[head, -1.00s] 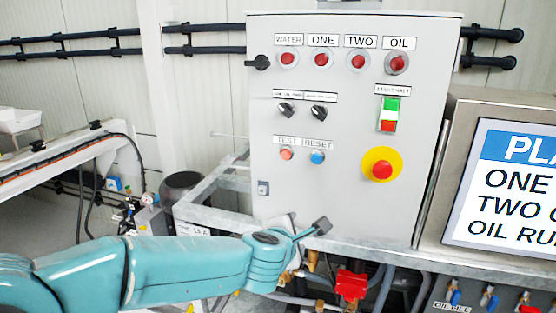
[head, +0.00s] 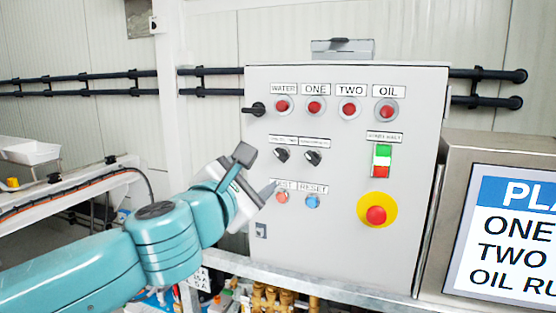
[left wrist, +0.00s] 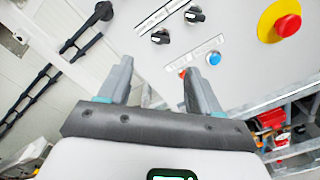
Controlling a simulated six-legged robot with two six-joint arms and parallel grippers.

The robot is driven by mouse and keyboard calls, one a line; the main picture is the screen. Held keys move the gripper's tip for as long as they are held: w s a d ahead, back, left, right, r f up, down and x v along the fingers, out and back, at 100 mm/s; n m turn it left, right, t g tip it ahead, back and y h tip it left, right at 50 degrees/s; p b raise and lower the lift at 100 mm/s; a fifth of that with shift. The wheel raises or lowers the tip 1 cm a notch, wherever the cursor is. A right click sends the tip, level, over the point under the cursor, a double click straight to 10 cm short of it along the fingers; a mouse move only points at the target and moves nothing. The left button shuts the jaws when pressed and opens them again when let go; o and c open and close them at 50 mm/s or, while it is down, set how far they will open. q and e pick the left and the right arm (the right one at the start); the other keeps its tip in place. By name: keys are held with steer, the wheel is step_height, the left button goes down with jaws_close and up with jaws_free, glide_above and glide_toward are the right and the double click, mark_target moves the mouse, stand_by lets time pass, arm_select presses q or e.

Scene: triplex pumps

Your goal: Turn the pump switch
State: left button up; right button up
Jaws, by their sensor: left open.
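The grey control panel (head: 340,215) carries two black rotary switches, a left one (head: 281,155) and a right one (head: 312,157), with labels too small to read. The left wrist view shows these switches (left wrist: 160,37) (left wrist: 194,14) above and beyond the fingers. A larger black handle (head: 254,109) is on the panel's left edge. My left gripper (head: 258,172) is open and empty at the panel's lower left, below and left of the switches. In the left wrist view its two fingers (left wrist: 168,62) point toward the panel, apart from the switches. My right gripper is not in view.
Near the fingers are a red TEST button (head: 282,197) and a blue RESET button (head: 312,201). A red emergency stop (head: 376,215) on a yellow disc and a green-red button block (head: 382,160) are farther right. A screen (head: 515,235) stands at the right.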

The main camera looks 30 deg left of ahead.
mark_target(279, 155)
arm_select(q)
steer(key=x, duration=1.1)
steer(key=shift+w+p, duration=0.15)
steer(key=shift+p, duration=0.15)
steer(key=shift+w+a, duration=0.15)
steer(key=shift+w, duration=0.05)
steer(key=c, duration=1)
steer(key=shift+c, duration=0.2)
steer(key=m+p, duration=0.1)
steer(key=m, duration=0.2)
steer(key=shift+r+m+p, duration=0.1)
steer(key=shift+m+p, duration=0.25)
steer(key=shift+m, duration=0.05)
steer(key=m+p, duration=0.1)
steer(key=m, duration=0.3)
steer(key=shift+m+p, duration=0.4)
steer(key=shift+m, duration=0.3)
